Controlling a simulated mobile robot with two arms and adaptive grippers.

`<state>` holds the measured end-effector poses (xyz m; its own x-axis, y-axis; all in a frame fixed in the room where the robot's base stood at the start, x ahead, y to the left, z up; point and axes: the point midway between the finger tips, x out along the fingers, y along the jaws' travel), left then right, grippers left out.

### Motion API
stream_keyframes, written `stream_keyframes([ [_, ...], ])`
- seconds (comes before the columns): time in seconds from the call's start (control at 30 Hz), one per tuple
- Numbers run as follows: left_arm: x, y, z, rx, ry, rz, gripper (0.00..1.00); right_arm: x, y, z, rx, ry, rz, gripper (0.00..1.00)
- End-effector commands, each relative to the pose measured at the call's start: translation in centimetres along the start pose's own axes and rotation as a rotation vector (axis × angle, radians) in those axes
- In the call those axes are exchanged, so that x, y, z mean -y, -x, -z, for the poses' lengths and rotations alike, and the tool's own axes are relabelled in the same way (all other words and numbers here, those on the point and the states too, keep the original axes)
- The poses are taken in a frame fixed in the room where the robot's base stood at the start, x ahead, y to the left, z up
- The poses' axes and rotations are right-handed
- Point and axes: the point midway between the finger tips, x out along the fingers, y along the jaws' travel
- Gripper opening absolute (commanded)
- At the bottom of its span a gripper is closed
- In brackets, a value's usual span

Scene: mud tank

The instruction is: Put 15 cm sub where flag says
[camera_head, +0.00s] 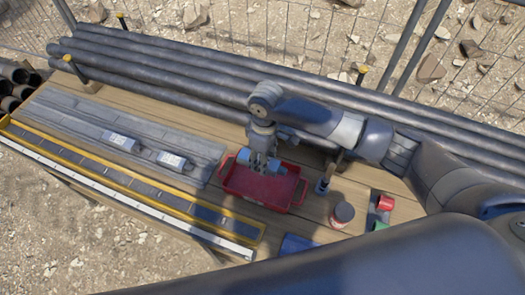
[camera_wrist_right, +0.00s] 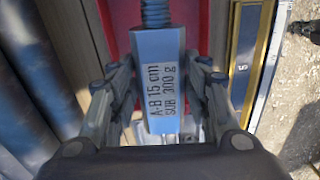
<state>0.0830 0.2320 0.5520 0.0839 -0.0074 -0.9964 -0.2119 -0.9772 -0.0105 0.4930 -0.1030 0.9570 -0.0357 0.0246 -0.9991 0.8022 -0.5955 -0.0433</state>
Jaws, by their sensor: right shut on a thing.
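The 15 cm sub is a blue-grey piece with a threaded end, labelled "A-B 15 cm SUB 300 g" in the right wrist view (camera_wrist_right: 160,65). My right gripper (camera_wrist_right: 160,100) is shut on it, one finger on each side. In the head view the right gripper (camera_head: 262,163) is over the red tray (camera_head: 236,188), and the sub's blue end (camera_head: 243,155) shows beside the fingers. Whether the sub touches the tray is unclear. Two similar labelled pieces (camera_head: 122,142) (camera_head: 171,160) lie on the grey grooved mat (camera_head: 75,122). I cannot make out a flag. My left gripper is out of view.
A yellow-edged strip with a white scale (camera_head: 130,185) runs along the table's front. A brush (camera_head: 323,185), a tin (camera_head: 342,214), and red (camera_head: 385,202) and green (camera_head: 379,226) pieces stand right of the tray. Long dark pipes (camera_head: 190,75) lie along the back.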

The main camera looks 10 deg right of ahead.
Motion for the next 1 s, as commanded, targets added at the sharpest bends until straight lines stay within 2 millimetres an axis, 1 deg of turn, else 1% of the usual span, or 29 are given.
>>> stream_keyframes([
  [0.03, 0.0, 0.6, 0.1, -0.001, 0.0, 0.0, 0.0, 0.2, 0.0, 0.1, 0.0, 0.019, 0.003, 0.11],
  [0.1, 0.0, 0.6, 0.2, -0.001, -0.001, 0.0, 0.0, 0.2, -0.4, 0.1, 0.001, 0.037, 0.002, 0.11],
  [0.27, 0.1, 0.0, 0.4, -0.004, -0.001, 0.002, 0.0, 0.2, -1.2, 0.2, 0.0, 0.048, 0.001, 0.11],
  [0.47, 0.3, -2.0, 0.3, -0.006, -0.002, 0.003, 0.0, 0.1, -3.0, 0.1, 0.0, 0.047, 0.0, 0.11],
  [0.8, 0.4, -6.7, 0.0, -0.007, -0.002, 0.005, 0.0, -0.1, -7.4, 0.1, -0.001, 0.047, -0.001, 0.11],
  [0.87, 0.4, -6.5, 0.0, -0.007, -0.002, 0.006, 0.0, -0.1, -7.7, 0.2, 0.0, 0.046, 0.001, 0.11],
  [1.0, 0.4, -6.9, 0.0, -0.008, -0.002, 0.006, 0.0, -0.1, -8.8, 0.2, 0.0, 0.046, 0.002, 0.11],
])
